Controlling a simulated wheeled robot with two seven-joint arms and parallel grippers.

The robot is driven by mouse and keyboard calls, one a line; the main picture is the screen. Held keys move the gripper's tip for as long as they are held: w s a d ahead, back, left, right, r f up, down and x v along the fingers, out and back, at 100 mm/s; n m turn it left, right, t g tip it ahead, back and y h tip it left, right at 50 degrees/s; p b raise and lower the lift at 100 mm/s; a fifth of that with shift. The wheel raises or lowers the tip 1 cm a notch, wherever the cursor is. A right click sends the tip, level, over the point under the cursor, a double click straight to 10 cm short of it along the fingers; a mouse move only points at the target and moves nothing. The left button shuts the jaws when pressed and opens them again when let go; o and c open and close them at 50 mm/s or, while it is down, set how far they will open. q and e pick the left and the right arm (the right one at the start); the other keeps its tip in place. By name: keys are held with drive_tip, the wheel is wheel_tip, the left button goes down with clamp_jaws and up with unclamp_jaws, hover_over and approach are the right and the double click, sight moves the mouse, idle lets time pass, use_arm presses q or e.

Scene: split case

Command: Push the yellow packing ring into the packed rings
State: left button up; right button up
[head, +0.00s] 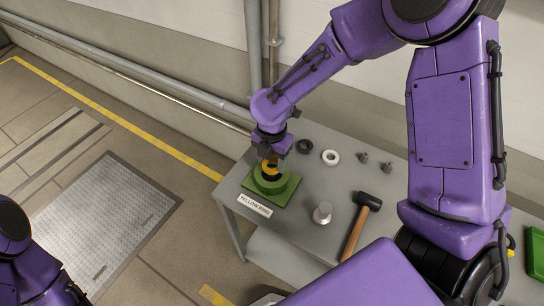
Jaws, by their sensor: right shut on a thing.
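The yellow packing ring (266,162) shows in the head view directly under my right gripper (271,156), at the top of a round green housing (272,186). My right gripper points down and is shut on the ring; its fingers partly cover it. Dark material shows inside the housing's opening, but I cannot make out the packed rings or whether the yellow ring touches them. The housing stands on a green plate at the table's left end. Part of my left arm is at the lower left, its gripper out of frame.
On the grey table (300,215) are a "YELLOW RING" label (255,205), a black ring (305,146), a white ring (331,157), two small grey parts, a silver cylindrical piece (322,213) and a hammer (361,222). A wall with pipes runs behind.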

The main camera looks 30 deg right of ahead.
sight(272, 167)
idle(0.4)
drive_tip(key=shift+p, duration=0.45)
drive_tip(key=shift+r, duration=0.1)
drive_tip(key=shift+p, duration=0.4)
idle(0.6)
drive_tip(key=shift+p, duration=0.4)
drive_tip(key=shift+f+b, duration=0.8)
drive_tip(key=shift+f, duration=1.05)
drive_tip(key=o, duration=1.1)
